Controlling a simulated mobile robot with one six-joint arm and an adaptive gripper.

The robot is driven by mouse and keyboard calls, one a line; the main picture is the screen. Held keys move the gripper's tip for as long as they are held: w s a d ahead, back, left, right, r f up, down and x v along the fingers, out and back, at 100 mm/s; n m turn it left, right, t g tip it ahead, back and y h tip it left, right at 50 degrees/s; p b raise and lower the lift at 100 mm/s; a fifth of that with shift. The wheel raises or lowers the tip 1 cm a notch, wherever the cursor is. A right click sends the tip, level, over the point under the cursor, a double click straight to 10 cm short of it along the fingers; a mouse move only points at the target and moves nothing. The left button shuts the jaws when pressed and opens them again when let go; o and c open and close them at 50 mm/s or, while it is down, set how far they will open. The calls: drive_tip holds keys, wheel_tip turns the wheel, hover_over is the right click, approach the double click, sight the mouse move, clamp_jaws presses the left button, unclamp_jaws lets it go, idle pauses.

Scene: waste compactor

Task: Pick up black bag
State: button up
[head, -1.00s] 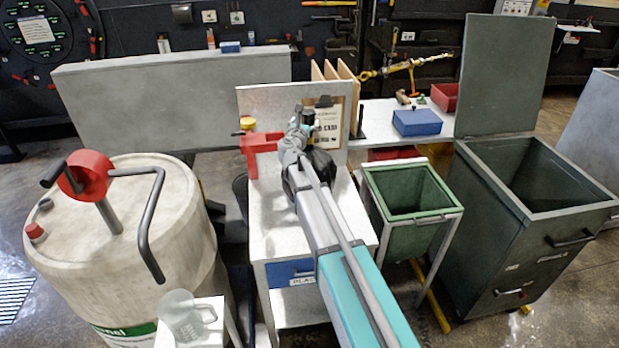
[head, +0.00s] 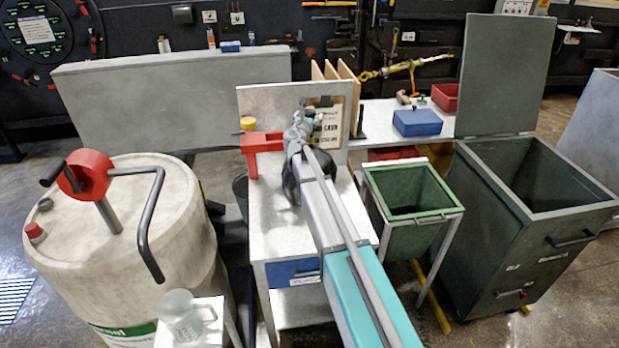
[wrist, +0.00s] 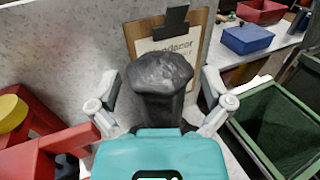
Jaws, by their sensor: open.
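The black bag (head: 291,188) sits on the white table (head: 264,222), partly hidden behind my arm in the head view. In the wrist view the black bag (wrist: 160,72) stands upright with a lumpy, rounded top, directly in front of my palm. My gripper (wrist: 160,92) is open, with one finger on each side of the bag's upper part. Both fingers look apart from the bag. In the head view my gripper (head: 298,130) is over the table, its fingers hard to make out.
A red clamp-like stand (head: 262,143) is left of the bag. A clipboard (wrist: 160,38) leans on the panel behind it. A green bin (head: 410,190) and a large open dark bin (head: 530,230) stand right. A drum (head: 120,245) stands left.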

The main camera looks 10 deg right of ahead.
idle(0.4)
clamp_jaws()
idle(0.4)
drive_tip(key=shift+r, duration=0.15)
drive_tip(key=shift+r+p, duration=1.65)
drive_tip(key=shift+p, duration=0.15)
drive_tip(key=v, duration=1.8)
drive_tip(key=shift+f, duration=0.1)
